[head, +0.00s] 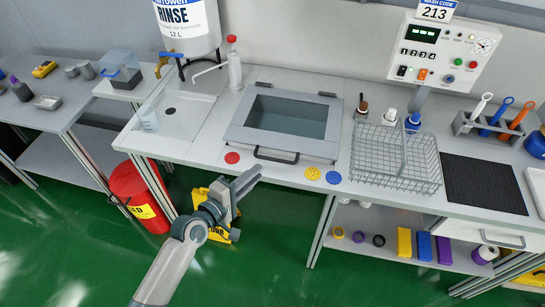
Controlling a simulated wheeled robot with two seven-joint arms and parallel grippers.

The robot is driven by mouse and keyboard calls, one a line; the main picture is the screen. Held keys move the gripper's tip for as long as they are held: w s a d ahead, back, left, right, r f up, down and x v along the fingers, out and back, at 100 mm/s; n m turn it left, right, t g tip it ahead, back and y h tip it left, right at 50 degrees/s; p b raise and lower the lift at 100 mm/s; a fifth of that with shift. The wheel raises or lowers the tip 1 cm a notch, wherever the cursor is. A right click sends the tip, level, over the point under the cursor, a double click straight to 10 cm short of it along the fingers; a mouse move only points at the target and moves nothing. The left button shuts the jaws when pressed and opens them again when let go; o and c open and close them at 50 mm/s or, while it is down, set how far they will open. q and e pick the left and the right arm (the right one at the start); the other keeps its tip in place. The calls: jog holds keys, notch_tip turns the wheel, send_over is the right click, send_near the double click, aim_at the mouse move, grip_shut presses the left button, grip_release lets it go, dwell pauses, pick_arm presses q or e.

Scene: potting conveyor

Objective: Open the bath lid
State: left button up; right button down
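The bath lid (245,138) is a grey frame around a dark glass pane (288,117), set in the worktop. It lies flat and closed, with hinge blocks at its back edge. A dark bar handle (276,156) runs along its front edge. My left gripper (260,174) is in front of the worktop, below and a little left of the handle, apart from it. Its two fingers point up and right toward the bench, with a narrow gap between them and nothing held. My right gripper is not in view.
A wire basket (392,173) and black mat (483,184) stand right of the bath. Red (232,158), yellow (313,173) and blue (333,177) discs lie along the front edge.

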aim_at(272, 158)
pick_arm(q)
jog(key=p+x, duration=0.1)
jog(key=x, duration=0.8)
jog(key=shift+w+d+f, duration=0.1)
jog(key=shift+w+d, duration=0.05)
jog(key=shift+d, duration=0.05)
grip_shut()
